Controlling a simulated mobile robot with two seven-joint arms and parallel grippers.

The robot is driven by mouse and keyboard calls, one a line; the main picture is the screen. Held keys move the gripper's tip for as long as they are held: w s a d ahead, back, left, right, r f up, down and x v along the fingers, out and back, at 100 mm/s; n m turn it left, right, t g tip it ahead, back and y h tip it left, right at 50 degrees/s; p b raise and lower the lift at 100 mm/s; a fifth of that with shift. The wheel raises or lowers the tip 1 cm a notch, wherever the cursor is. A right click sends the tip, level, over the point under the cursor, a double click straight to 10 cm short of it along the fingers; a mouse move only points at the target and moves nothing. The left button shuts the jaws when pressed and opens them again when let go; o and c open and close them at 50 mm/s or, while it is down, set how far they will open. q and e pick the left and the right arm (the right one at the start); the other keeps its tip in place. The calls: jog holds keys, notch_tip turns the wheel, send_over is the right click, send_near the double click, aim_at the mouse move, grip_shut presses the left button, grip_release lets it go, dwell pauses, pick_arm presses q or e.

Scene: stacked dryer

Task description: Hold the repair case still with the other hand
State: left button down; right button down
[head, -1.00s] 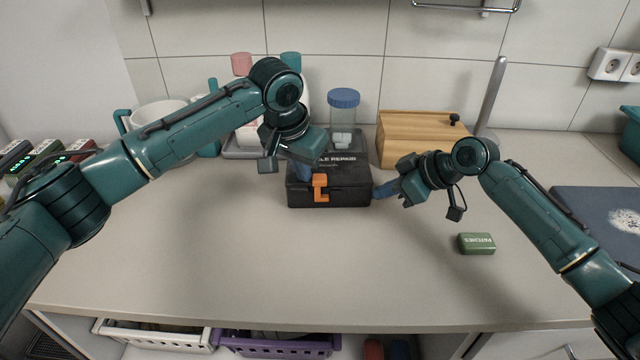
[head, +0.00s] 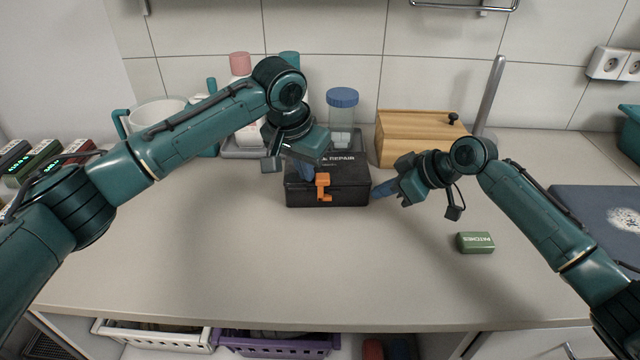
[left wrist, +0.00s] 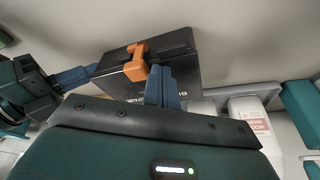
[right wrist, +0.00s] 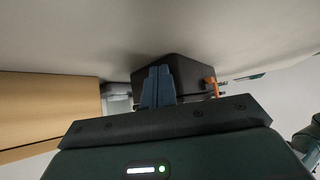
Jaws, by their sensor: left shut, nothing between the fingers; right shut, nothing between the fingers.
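The black repair case (head: 345,190) stands upright on the counter in the head view, lid down, with an orange latch (head: 322,187) on its front. My left gripper (head: 307,172) is shut and empty, its blue fingers at the case's top front edge beside the latch. In the left wrist view the fingers (left wrist: 160,84) overlap the case (left wrist: 178,60) near the latch (left wrist: 137,62). My right gripper (head: 381,192) is shut and empty, its fingertips at the case's right side. In the right wrist view they (right wrist: 158,76) point at the case (right wrist: 190,75); I cannot tell whether they touch.
A green patches box (head: 475,242) lies on the counter at the right. A wooden box (head: 420,140) and a blue-lidded jar (head: 343,115) stand behind the case. A white pot (head: 158,112) is at the back left. The front middle of the counter is clear.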

dwell(0.7)
pick_arm(q)
jog(key=shift+a, duration=0.55)
notch_tip(320, 180, up, 7)
dwell(0.3)
